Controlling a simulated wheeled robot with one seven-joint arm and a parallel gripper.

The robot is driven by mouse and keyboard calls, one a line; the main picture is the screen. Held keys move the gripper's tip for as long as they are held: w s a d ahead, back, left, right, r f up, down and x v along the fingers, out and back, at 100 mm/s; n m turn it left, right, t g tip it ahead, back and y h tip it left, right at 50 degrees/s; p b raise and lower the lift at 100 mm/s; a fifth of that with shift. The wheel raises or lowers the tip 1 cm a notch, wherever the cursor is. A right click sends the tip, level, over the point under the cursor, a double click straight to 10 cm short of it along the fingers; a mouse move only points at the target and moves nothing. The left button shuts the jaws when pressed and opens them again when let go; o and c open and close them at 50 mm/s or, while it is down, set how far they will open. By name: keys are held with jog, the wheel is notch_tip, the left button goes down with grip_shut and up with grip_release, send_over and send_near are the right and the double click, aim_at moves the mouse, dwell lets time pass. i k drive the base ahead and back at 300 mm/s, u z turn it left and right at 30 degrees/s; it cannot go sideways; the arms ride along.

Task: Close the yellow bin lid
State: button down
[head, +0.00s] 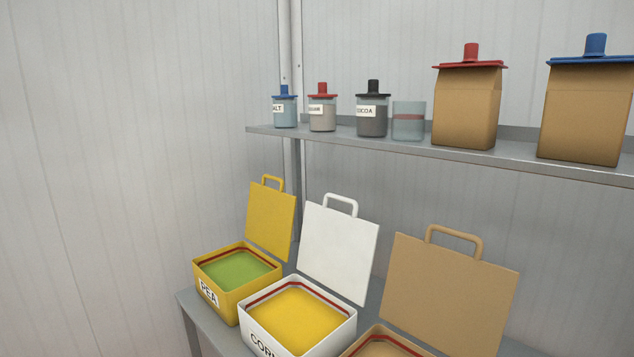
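The yellow bin (238,306) stands at the left end of the lower shelf, with a label reading PEA on its front and green contents inside. Its yellow lid (270,222) stands open, raised nearly upright at the back of the bin, with a loop handle (273,182) on its top edge. My gripper is not in view.
A white bin (312,337) labelled CORN stands close to the right, its white lid (338,247) open. Further right is a tan bin with an open tan lid (450,290). An upper shelf (400,147) with jars and brown bags runs above. A wall (110,180) is at left.

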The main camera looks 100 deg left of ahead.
aim_at(271, 217)
jog(key=u, duration=3.5)
jog(key=k, duration=0.85)
jog(key=i, duration=0.85)
jog(key=z, duration=0.05)
